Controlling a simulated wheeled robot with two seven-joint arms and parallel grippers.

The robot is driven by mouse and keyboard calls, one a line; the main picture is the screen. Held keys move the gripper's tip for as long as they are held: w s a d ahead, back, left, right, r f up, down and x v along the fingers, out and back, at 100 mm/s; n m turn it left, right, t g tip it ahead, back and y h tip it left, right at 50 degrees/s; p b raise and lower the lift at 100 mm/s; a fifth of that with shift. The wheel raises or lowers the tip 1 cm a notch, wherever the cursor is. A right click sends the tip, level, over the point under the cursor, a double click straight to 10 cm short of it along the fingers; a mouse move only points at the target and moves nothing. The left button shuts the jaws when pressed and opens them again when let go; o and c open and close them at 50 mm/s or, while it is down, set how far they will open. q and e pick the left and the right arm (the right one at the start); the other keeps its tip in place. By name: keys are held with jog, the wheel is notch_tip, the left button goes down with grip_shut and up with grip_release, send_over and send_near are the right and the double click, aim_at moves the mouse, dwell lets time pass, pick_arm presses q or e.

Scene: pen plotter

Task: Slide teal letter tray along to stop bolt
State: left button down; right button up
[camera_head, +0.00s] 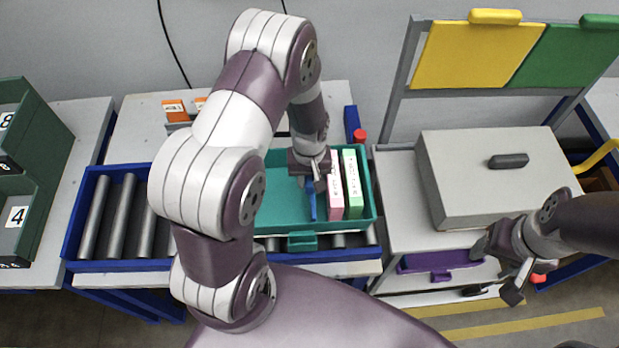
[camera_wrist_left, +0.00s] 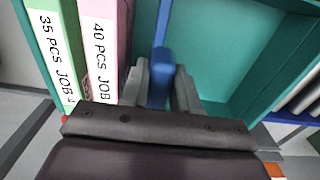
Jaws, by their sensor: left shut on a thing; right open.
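The teal letter tray (camera_head: 270,209) sits on the roller conveyor, at its right end in the head view. It holds a pink box file (camera_head: 335,197) and a green box file (camera_head: 353,184), both upright at its right side. My left gripper (camera_head: 313,186) reaches down into the tray and is shut on a blue upright piece (camera_head: 311,203). In the left wrist view the blue piece (camera_wrist_left: 159,75) stands between the fingers. A red knob (camera_head: 360,135), possibly the stop bolt, is just behind the tray's right rear corner. My right gripper (camera_head: 518,284) is open and empty at the lower right.
Bare rollers (camera_head: 122,217) lie left of the tray within a blue frame (camera_head: 73,235). A grey box (camera_head: 490,180) stands on the table to the right. Dark green numbered bins (camera_head: 25,180) stand at far left. Orange-labelled items (camera_head: 175,110) sit behind the conveyor.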

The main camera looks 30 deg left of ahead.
pick_arm(q)
jog(key=c, duration=0.8)
grip_release()
jog(key=shift+o, duration=0.2)
notch_tip(320, 180, up, 13)
jog(key=b, duration=0.1)
jog(key=shift+f+b, duration=0.15)
jog(key=shift+b, duration=0.25)
jog(key=s+d+r+m+t, duration=0.1)
jog(key=s+d+m, duration=0.2)
jog(key=s+m, duration=0.3)
jog(key=s, duration=0.2)
jog(key=shift+s+d+r, duration=0.2)
jog(key=shift+s+r, duration=0.1)
jog(key=shift+r, duration=0.05)
